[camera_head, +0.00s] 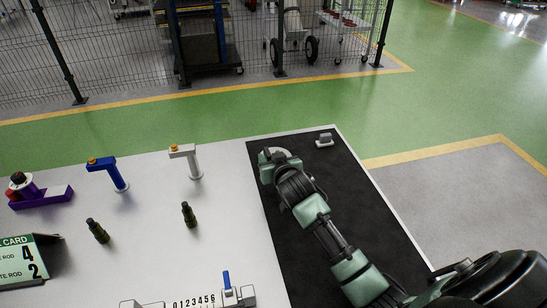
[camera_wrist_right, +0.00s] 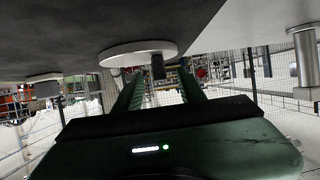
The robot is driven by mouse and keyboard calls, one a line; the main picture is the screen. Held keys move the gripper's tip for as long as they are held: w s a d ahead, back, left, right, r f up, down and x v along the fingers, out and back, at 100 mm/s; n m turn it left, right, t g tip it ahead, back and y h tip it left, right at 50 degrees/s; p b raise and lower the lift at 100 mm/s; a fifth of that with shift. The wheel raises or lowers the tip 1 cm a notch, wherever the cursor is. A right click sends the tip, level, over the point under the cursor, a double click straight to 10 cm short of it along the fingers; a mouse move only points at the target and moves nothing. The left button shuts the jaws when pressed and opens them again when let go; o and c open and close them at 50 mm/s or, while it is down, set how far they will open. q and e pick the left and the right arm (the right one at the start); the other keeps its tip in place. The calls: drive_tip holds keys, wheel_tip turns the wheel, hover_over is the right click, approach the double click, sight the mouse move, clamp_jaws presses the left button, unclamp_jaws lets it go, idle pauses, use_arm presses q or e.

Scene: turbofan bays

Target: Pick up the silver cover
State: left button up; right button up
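The silver cover appears as a pale round disc lying on the black mat in the right wrist view (camera_wrist_right: 125,53), which is upside down. A short dark stub (camera_wrist_right: 158,67) stands out from the disc. In the head view a sliver of what looks like the cover (camera_head: 284,152) shows beside my right gripper (camera_head: 268,164), which hides much of it. In the wrist view my right gripper (camera_wrist_right: 160,76) has its two green fingers apart, with the stub seen between their tips. I cannot tell whether they touch it. My left gripper is in neither view.
A small grey block (camera_head: 324,141) sits at the mat's far edge. On the white table (camera_head: 150,230) left of the mat (camera_head: 295,240) stand a silver post (camera_head: 190,163), a blue post (camera_head: 112,176), dark green bottle-like parts (camera_head: 189,214) and a purple fixture (camera_head: 40,197).

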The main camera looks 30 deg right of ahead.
sight(268, 153)
drive_tip(key=x, duration=0.3)
drive_tip(key=shift+w+r, duration=0.15)
drive_tip(key=shift+w, duration=0.15)
drive_tip(key=shift+w+d, duration=0.1)
drive_tip(key=shift+w, duration=0.15)
clamp_jaws()
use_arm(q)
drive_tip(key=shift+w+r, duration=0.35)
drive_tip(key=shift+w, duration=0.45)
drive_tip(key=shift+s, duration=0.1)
